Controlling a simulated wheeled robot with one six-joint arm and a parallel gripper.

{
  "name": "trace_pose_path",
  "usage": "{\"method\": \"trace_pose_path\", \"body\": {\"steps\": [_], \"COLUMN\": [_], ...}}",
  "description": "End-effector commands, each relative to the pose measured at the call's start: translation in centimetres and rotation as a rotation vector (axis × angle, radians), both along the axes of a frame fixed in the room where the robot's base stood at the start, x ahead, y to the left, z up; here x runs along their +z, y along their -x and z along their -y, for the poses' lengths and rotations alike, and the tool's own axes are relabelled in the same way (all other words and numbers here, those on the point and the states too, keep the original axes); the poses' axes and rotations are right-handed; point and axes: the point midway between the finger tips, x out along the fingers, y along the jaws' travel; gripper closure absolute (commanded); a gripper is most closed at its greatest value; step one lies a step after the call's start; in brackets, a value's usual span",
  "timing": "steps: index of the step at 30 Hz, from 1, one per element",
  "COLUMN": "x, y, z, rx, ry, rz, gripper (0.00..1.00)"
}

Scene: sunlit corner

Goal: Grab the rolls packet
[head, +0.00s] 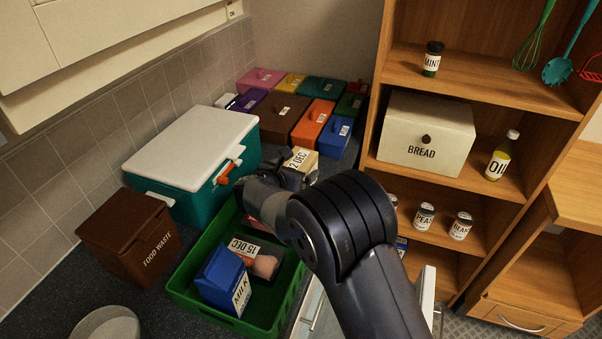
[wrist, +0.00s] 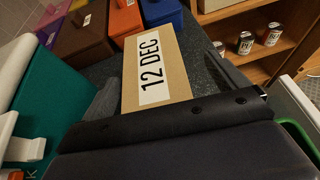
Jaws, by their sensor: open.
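A tan box-shaped packet (head: 302,158) with a white label reading "12 DEC" stands on the dark worktop behind the green crate. No word "rolls" shows on it, so I cannot tell for sure that it is the rolls packet. My gripper (head: 285,175) is right at its near side and partly hides it. In the wrist view the packet (wrist: 158,75) lies between the two dark fingers of my open gripper (wrist: 162,84), one on each side. Whether either finger touches it I cannot tell; its lower end is hidden behind my gripper's body.
A green crate (head: 182,288) holds a blue milk carton (head: 222,278) and a pinkish packet (head: 265,265) marked "15 DEC". A teal cool box (head: 195,205) stands left. Several coloured boxes (head: 312,125) stand behind. A wooden shelf unit (head: 465,75) stands right.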

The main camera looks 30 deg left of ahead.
Motion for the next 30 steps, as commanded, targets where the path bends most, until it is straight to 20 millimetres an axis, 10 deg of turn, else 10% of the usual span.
{"method": "trace_pose_path", "body": {"steps": [14,30], "x": [-1.0,-0.9], "y": [-2.2,-2.2], "z": [0.0,0.0], "rx": [0.001,0.0], "ry": [0.0,0.0], "rz": [0.0,0.0], "gripper": [0.06,0.51]}}
